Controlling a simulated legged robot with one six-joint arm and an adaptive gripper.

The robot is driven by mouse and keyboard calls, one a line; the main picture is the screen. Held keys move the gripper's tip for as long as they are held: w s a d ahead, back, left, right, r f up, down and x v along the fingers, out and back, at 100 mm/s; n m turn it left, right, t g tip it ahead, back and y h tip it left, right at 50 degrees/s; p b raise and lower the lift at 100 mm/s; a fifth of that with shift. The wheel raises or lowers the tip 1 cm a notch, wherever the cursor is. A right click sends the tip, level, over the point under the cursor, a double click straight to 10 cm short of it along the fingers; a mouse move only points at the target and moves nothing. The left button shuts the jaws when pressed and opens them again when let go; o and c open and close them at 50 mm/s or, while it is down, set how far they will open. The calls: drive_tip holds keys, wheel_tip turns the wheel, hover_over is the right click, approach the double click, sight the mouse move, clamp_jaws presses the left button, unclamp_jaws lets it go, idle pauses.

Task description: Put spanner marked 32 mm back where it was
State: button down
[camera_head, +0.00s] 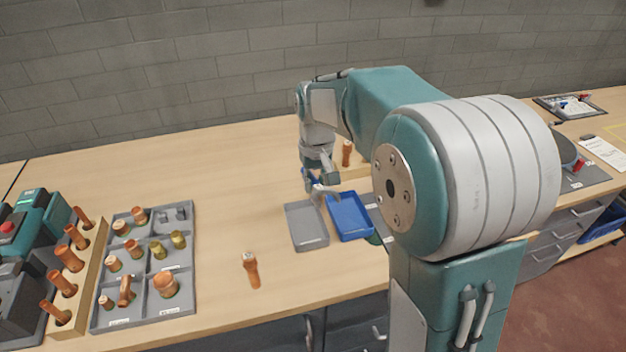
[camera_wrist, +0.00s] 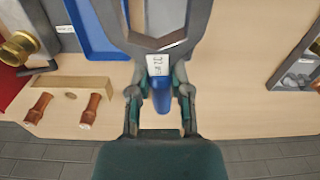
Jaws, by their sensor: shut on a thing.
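My gripper (camera_wrist: 161,88) is shut on a spanner in the wrist view. The spanner has a blue handle (camera_wrist: 161,93), a white label that seems to read 32, and a large grey open head (camera_wrist: 188,24) at the top of the view, cut off by the edge. In the head view my gripper (camera_head: 317,181) is above the bench, just behind the grey tray (camera_head: 292,217) and the blue tray (camera_head: 349,217). Only a small part of the spanner (camera_head: 326,190) shows there. How high it is above the bench is hard to tell.
A copper pipe piece (camera_head: 251,268) lies on the bench front. A compartment tray (camera_head: 187,248) of fittings and a wooden rack (camera_head: 88,285) of copper pieces stand left. Another copper piece (camera_head: 347,153) stands behind my gripper. The bench's back left is clear. My arm hides the middle right.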

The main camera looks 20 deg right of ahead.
drive_tip(key=w+n, duration=0.1)
drive_tip(key=w+a+n, duration=0.1)
drive_tip(key=w+f+n, duration=0.1)
drive_tip(key=n, duration=0.1)
drive_tip(key=shift+w+a+t, duration=0.15)
drive_tip(key=shift+w+t, duration=0.15)
drive_tip(key=w+a+f+n, duration=0.1)
drive_tip(key=w+f+n, duration=0.1)
drive_tip(key=w+n, duration=0.15)
drive_tip(key=n+y, duration=0.3)
drive_tip(key=n, duration=0.7)
hover_over(280, 196)
drive_tip(key=f, duration=0.3)
drive_tip(key=shift+d+f+m, duration=0.25)
drive_tip(key=shift+d, duration=0.05)
drive_tip(key=shift+f, duration=3.4)
